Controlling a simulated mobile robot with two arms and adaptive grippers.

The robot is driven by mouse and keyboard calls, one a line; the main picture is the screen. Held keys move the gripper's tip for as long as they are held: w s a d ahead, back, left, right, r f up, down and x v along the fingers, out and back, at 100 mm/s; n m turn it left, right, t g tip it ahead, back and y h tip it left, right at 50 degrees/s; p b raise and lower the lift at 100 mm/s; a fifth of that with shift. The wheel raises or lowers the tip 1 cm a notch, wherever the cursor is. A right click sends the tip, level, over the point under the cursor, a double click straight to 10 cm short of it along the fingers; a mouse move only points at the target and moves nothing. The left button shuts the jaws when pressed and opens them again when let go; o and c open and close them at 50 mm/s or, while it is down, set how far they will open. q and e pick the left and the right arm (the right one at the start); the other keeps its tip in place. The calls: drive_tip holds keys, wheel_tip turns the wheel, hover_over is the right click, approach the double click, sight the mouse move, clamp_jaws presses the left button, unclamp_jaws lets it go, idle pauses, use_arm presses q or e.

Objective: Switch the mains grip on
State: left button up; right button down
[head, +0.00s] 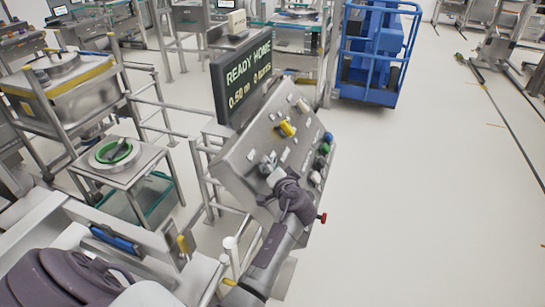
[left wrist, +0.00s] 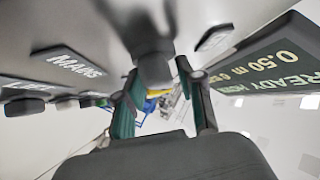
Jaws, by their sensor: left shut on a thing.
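The sloped grey control panel (head: 240,165) stands at the middle of the head view. My left gripper (head: 272,175) is at its lower left part, shut on a grey grip that I take to be the mains grip (left wrist: 152,68). In the left wrist view this grip stands out from the panel between the two fingers of my left gripper (left wrist: 160,95). A dark label reading MAINS (left wrist: 70,62) lies on the panel beside it. The fingers hide part of the grip in the head view, so its turn angle is hard to tell. My right gripper is not in view.
The panel also bears a yellow grip (head: 287,128), a pale grip (head: 303,105), and blue (head: 328,137) and green (head: 324,148) buttons. A lit display (head: 245,80) reads READY HOME, 0.50 m.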

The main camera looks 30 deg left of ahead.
use_arm(q)
drive_tip(key=shift+s+a+m+h+p, duration=0.15)
drive_tip(key=shift+m+h+p, duration=0.35)
drive_tip(key=shift+m+p, duration=0.15)
drive_tip(key=shift+f+m+h+p, duration=0.2)
drive_tip(key=shift+m+h+p, duration=0.25)
drive_tip(key=shift+m+h, duration=0.25)
clamp_jaws()
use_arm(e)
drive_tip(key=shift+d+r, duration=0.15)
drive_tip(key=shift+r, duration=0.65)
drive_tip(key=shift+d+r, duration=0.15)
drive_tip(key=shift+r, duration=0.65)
use_arm(q)
drive_tip(key=shift+f, duration=0.15)
drive_tip(key=o, duration=0.9)
unclamp_jaws()
